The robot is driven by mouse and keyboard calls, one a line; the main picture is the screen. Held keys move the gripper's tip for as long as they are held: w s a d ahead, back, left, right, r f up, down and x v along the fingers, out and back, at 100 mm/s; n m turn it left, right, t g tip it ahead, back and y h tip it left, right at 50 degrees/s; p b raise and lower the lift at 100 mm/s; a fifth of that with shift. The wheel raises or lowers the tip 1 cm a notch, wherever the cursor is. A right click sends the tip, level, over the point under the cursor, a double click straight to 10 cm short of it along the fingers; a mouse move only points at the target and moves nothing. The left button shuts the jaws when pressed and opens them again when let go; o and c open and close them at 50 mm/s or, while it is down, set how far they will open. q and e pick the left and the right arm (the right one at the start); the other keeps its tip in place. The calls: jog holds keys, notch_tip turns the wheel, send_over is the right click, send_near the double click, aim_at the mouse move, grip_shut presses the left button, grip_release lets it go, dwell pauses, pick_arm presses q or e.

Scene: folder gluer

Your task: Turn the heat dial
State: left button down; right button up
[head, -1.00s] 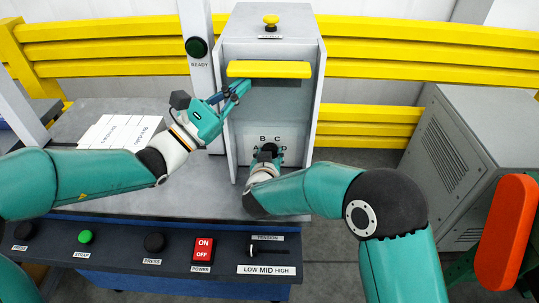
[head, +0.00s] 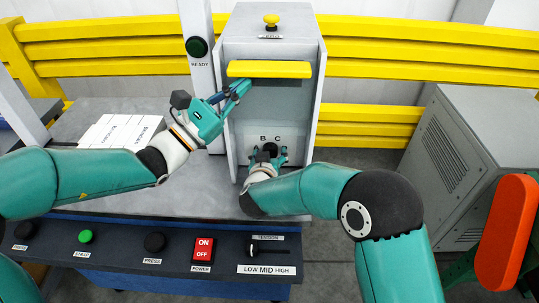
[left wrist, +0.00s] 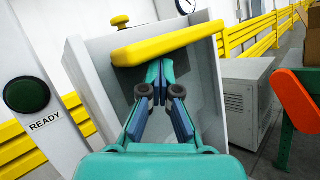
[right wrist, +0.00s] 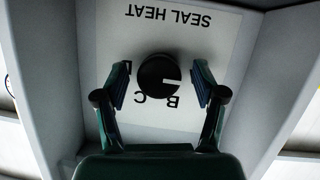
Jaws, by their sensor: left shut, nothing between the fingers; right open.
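The heat dial (right wrist: 157,80) is a round black knob with a pale pointer line, on a white plate (right wrist: 205,28) marked SEAL HEAT, upside down in the right wrist view. The pointer line is at the knob's right side there; letters B and C show beside the knob. In the head view the dial (head: 270,148) is deep inside the grey housing. My right gripper (right wrist: 160,88) is open, one finger each side of the dial, apart from it. My left gripper (head: 243,87) is shut and empty under the yellow bar (head: 270,69); whether it touches the bar is unclear.
Grey side walls (head: 317,95) flank the dial closely. A READY button post (head: 197,75) stands left. A control strip with a red power switch (head: 203,249) and a tension slider (head: 252,250) runs along the front. White cartons (head: 120,131) lie on the table at left.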

jog(key=v, duration=1.2)
jog(key=shift+f, duration=0.15)
